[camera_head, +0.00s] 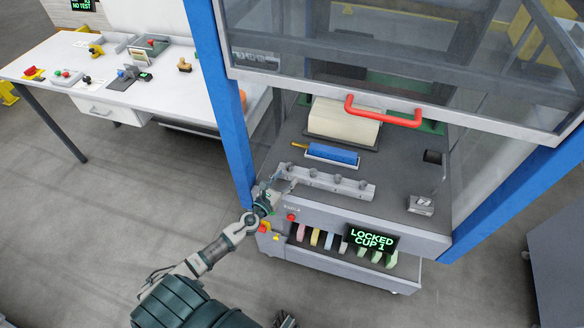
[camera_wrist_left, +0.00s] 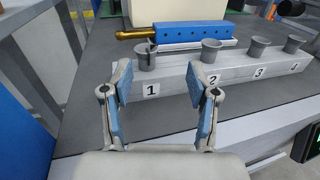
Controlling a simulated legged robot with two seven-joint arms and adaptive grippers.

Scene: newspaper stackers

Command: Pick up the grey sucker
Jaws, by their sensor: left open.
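Small grey cups stand in a row on a light rail (camera_head: 325,182), numbered 1, 2, 3 and so on. The grey cup at number 1 (camera_wrist_left: 146,57) is nearest my left gripper and has a dark slit in its side. The grey cup at number 2 (camera_wrist_left: 211,50) and the grey cup at number 3 (camera_wrist_left: 257,47) stand to its right. My left gripper (camera_wrist_left: 158,75) is open and empty, and cup 1 appears between its fingers, beyond the tips. In the head view my left gripper (camera_head: 276,188) is at the rail's left end.
A blue post (camera_head: 222,95) stands close left of my arm. A display (camera_head: 371,239) reads "LOCKED CUP 1".

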